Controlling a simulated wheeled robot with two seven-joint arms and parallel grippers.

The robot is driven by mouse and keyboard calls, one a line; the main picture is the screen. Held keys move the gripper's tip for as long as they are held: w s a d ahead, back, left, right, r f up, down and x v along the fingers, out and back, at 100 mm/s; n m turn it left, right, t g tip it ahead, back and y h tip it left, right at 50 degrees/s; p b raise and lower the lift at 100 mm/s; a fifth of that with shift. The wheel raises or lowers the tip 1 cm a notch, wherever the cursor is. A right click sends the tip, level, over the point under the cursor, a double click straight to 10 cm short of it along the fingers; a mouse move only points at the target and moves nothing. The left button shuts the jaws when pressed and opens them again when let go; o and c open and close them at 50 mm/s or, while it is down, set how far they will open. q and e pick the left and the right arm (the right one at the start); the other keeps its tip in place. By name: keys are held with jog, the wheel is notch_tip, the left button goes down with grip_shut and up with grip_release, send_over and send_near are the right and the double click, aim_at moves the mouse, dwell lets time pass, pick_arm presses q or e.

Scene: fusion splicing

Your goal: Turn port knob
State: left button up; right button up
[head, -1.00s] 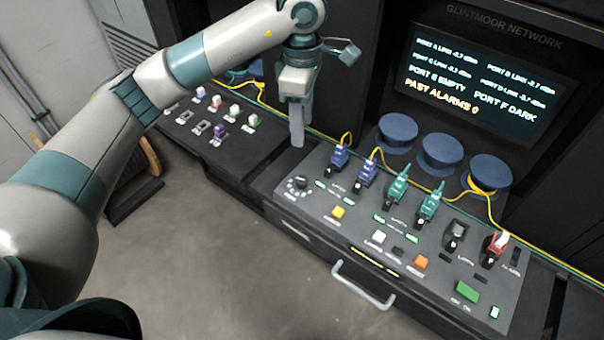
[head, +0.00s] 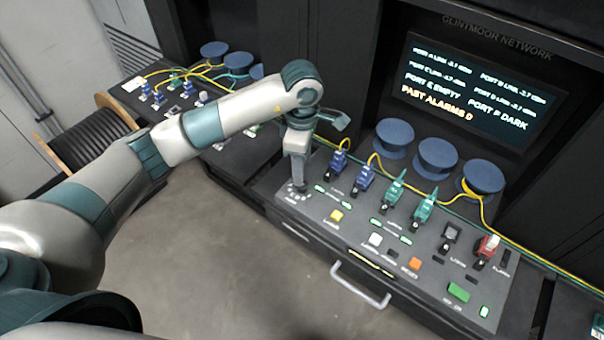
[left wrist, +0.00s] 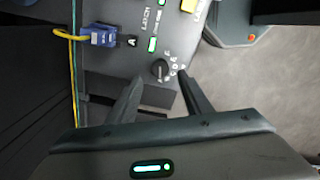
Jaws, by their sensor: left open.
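The port knob (left wrist: 160,69) is a small black round knob with letter marks beside it on the grey panel (head: 350,262). In the left wrist view it lies just beyond and between my left gripper's fingertips (left wrist: 162,78), which are spread apart and hold nothing. In the head view my left gripper (head: 298,180) points down over the panel's left end and hides most of the knob. Whether a finger touches the knob cannot be told. My right gripper is not in view.
A blue plug (head: 338,163) with a yellow cable stands close right of my gripper. Green plugs (head: 392,194), a yellow button (head: 336,216) and a red plug (head: 487,250) are on the same panel. A screen (head: 480,95) lists port states. A drawer handle (head: 360,288) sticks out in front.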

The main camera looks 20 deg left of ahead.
pick_arm(q)
notch_tip(320, 180, down, 5)
jog(key=shift+r+p, duration=0.1)
jog(key=shift+p, duration=0.8)
jog(key=shift+f, duration=0.6)
jog(key=shift+c, duration=0.7)
jog(key=c, duration=0.9)
